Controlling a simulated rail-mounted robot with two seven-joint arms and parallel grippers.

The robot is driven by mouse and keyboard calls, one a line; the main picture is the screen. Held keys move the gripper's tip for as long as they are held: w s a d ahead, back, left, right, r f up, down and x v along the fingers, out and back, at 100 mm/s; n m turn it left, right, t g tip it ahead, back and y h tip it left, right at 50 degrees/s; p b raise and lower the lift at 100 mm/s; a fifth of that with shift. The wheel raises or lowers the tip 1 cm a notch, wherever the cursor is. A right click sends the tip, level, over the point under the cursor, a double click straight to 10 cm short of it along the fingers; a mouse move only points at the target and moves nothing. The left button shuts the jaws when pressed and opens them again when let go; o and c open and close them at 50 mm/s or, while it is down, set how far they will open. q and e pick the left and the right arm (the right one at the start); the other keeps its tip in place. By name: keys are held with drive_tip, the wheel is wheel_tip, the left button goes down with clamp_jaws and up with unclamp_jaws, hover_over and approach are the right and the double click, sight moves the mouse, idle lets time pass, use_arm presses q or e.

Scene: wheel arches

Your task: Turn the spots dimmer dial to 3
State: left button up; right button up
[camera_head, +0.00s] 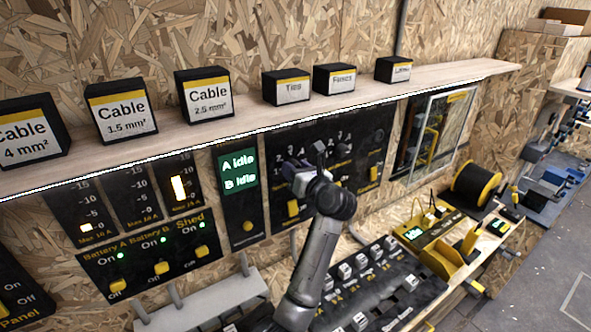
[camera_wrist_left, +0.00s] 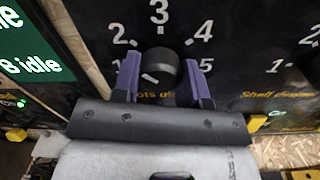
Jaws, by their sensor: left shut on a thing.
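The spots dimmer dial (camera_wrist_left: 160,68) is a round black knob on a black panel. White numbers 2, 3, 4 and 5 show around it, with 3 straight above. A short white mark on the knob face lies toward its lower left. My left gripper (camera_wrist_left: 159,80) has its two purple fingers on either side of the knob, shut on it. The fingers cover part of the scale and the label under the dial. In the head view my left gripper (camera_head: 306,172) is at the dimmer panel (camera_head: 290,135) and hides the dial. My right gripper is not in view.
A wooden shelf (camera_head: 250,118) with several black labelled boxes overhangs the panels. A green display (camera_head: 238,172) reading A idle, B idle is left of the dimmer panel. A second dimmer dial is to the right. Yellow switches and a bench with devices (camera_head: 440,225) lie below and right.

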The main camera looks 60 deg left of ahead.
use_arm(q)
drive_tip(key=shift+r+m+p, duration=0.2)
drive_tip(key=shift+m+p, duration=0.2)
drive_tip(key=shift+p, duration=0.3)
drive_tip(key=m+p, duration=0.7)
drive_tip(key=p, duration=0.2)
drive_tip(key=shift+r, duration=0.1)
drive_tip(key=shift+f+m+p, duration=0.2)
drive_tip(key=shift+m+p, duration=0.9)
drive_tip(key=shift+p, duration=0.35)
drive_tip(key=o, duration=0.9)
